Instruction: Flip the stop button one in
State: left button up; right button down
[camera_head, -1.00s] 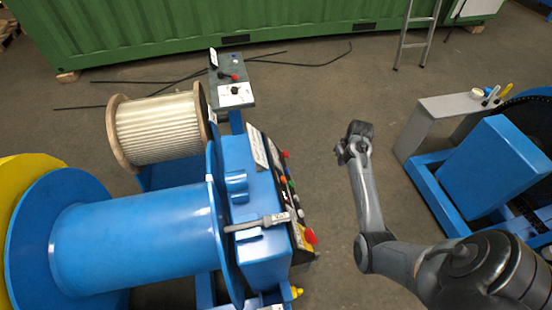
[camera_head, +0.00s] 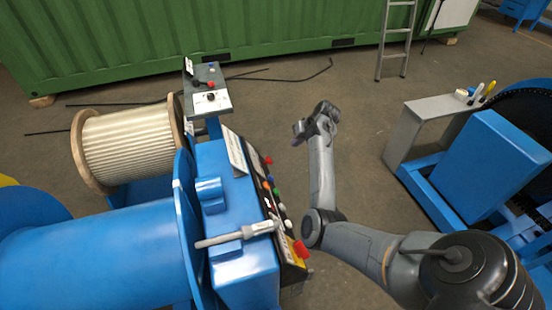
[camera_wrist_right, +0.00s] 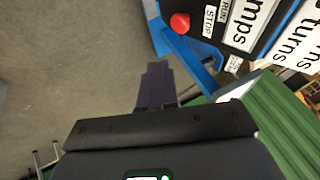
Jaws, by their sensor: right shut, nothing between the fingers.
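The control panel on the blue winder carries a red button (camera_head: 268,160) at its far end and a larger red button (camera_head: 301,250) at its near end. In the right wrist view a red round button (camera_wrist_right: 180,23) sits beside STOP and RUN labels; I cannot tell which stop button is number one. My right gripper (camera_head: 300,130) is to the right of the panel's far end, apart from it. In the right wrist view its dark fingers (camera_wrist_right: 155,72) are together and empty, below the red button and not touching it. My left gripper is not in view.
A small grey control box (camera_head: 208,98) stands on a post beyond the panel. A wooden cable reel (camera_head: 128,148) is at left. A blue machine with a grey stand (camera_head: 415,125) is at right. A ladder (camera_head: 397,40) leans at the green container.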

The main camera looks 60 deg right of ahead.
jog(key=b, duration=0.4)
send_near(268, 161)
jog(key=d+f, duration=0.5)
jog(key=w+a, duration=0.1)
jog(key=w+a+f, duration=0.1)
jog(key=shift+w+a+f, duration=0.25)
jog(key=shift+w+f, duration=0.05)
jog(key=shift+w, duration=0.05)
